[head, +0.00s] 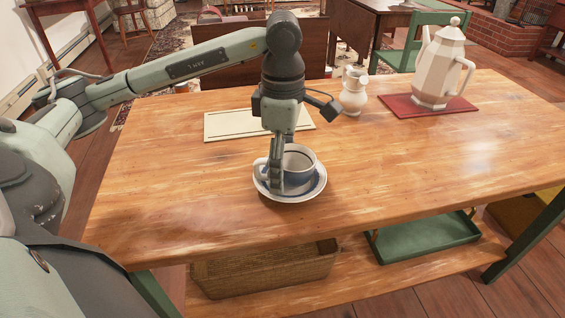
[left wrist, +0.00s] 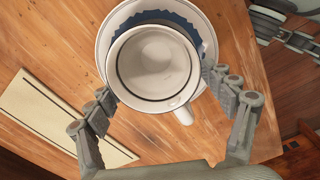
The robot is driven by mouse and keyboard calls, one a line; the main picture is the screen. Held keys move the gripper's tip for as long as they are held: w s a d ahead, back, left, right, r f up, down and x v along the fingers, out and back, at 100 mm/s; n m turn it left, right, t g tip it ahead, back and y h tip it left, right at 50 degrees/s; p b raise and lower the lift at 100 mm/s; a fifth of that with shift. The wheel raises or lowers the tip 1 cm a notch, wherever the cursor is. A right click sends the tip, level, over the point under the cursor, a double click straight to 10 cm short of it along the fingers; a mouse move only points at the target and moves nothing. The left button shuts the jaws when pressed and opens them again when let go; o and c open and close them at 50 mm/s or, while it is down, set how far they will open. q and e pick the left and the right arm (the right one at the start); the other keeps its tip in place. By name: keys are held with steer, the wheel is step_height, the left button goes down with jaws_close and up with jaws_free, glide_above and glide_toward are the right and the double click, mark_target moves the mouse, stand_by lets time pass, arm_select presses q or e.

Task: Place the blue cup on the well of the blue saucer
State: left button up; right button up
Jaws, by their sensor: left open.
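The blue cup (head: 301,164), white inside with a dark line below its rim, stands upright over the blue saucer (head: 316,190). The white-rimmed saucer lies on the wooden table. In the left wrist view the cup (left wrist: 153,68) hides much of the saucer (left wrist: 108,28), and part of the blue well shows beyond it. The cup's handle points toward my left gripper's palm. My left gripper (head: 277,184) is open, pointing down, with a finger on either side of the cup; finger contact is unclear. The cup's base is hidden. My right gripper is out of view.
A cream board (head: 225,125) lies behind the saucer. A small cream jug (head: 353,92) and a tall cream pot (head: 437,70) on a red mat (head: 398,107) stand farther back right. The table's (head: 430,165) right and front areas are clear.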

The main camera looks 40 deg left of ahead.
arm_select(q)
step_height(320, 180, up, 12)
steer(key=p, duration=0.2)
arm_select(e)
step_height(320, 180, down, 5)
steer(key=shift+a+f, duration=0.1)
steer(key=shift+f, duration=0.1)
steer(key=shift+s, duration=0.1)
